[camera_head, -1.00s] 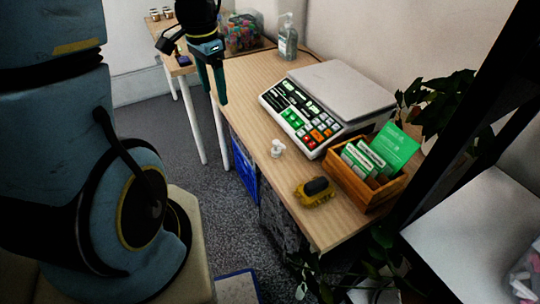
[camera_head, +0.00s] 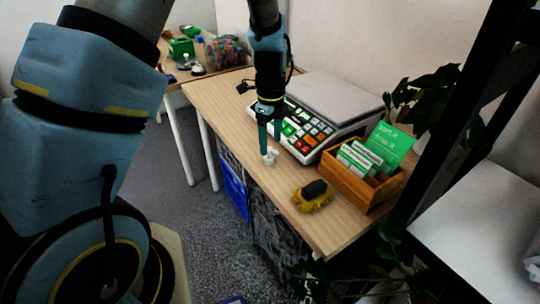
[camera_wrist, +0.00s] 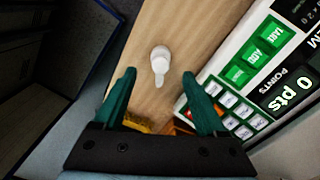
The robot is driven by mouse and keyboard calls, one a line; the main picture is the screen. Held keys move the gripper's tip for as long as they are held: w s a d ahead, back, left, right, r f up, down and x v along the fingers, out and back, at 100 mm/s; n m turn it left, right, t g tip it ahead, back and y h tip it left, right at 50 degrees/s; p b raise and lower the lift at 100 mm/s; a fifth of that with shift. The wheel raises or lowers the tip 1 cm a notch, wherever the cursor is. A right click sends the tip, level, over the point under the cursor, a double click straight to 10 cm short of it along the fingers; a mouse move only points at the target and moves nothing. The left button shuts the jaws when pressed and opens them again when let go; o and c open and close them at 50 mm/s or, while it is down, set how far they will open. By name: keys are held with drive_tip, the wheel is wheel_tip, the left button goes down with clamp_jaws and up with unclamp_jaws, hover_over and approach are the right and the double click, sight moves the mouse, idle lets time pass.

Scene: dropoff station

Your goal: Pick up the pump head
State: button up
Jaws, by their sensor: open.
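The pump head (camera_head: 270,157) is a small white piece on the wooden table, in front of the scale. In the wrist view the pump head (camera_wrist: 160,62) stands on bare wood, ahead of and between my fingertips, with its spout pointing toward my gripper. My gripper (camera_head: 270,140) points down just above and behind it in the head view. In the wrist view the two green fingers of my gripper (camera_wrist: 160,76) are spread wide with nothing between them. I cannot tell the exact height gap to the pump head.
The scale (camera_head: 326,100) with its keypad (camera_head: 300,130) stands close to my gripper. A wooden box of cards (camera_head: 362,184) and a yellow brush with a dark top (camera_head: 312,196) are nearer the front. A second table with a bin of colourful items (camera_head: 226,50) stands behind.

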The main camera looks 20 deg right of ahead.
sight(270, 149)
drive_tip(key=shift+w+f+p, duration=0.1)
drive_tip(key=shift+f+p, duration=0.7)
drive_tip(key=shift+f, duration=1.9)
clamp_jaws()
